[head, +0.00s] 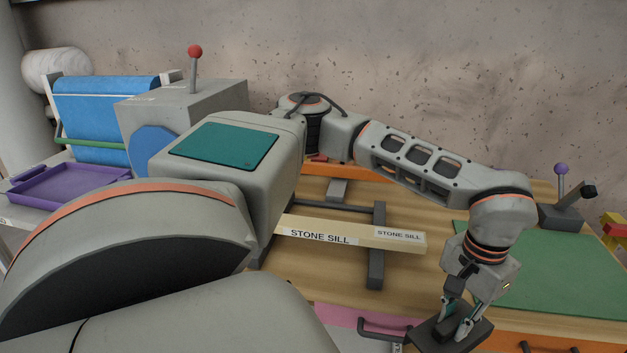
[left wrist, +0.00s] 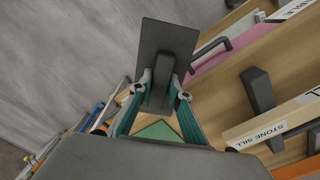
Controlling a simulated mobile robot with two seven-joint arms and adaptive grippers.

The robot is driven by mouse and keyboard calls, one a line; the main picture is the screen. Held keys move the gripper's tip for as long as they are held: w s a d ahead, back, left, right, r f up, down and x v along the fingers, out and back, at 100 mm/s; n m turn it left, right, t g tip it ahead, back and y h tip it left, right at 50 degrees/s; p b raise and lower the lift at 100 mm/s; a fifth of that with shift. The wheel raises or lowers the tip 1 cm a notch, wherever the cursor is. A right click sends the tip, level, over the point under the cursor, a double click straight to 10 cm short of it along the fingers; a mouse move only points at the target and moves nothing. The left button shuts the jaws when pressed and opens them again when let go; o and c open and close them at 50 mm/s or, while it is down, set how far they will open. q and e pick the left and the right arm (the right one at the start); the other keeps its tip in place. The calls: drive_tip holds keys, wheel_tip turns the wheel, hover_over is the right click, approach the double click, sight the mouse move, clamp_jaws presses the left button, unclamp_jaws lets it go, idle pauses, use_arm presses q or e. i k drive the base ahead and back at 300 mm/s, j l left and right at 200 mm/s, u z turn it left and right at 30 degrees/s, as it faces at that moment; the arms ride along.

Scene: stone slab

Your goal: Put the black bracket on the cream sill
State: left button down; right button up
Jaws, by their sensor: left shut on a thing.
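The cream sill (head: 366,238) is a long bar labelled "STONE SILL", lying across dark supports on the wooden bench; my own arm hides its left part. A labelled cream length also shows at the lower right of the left wrist view (left wrist: 310,112). My left gripper (head: 460,318) is shut on the black bracket (head: 425,335), at the bottom of the head view, to the right of and nearer than the sill's end. In the left wrist view the bracket's flat dark plate (left wrist: 165,48) spreads beyond the fingertips (left wrist: 162,82). The bracket is apart from the sill. My right gripper is not in view.
A green mat (head: 560,280) covers the bench's right side. A lever with a purple knob (head: 561,169) stands behind it. A purple tray (head: 70,185) and a grey box with a red-knobbed lever (head: 195,52) are at left.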

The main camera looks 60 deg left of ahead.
sight(311, 233)
drive_tip(key=k+u, duration=0.1)
drive_tip(key=u, duration=0.35)
drive_tip(key=k+j+u, duration=0.1)
drive_tip(key=u, duration=0.35)
drive_tip(key=j, duration=0.1)
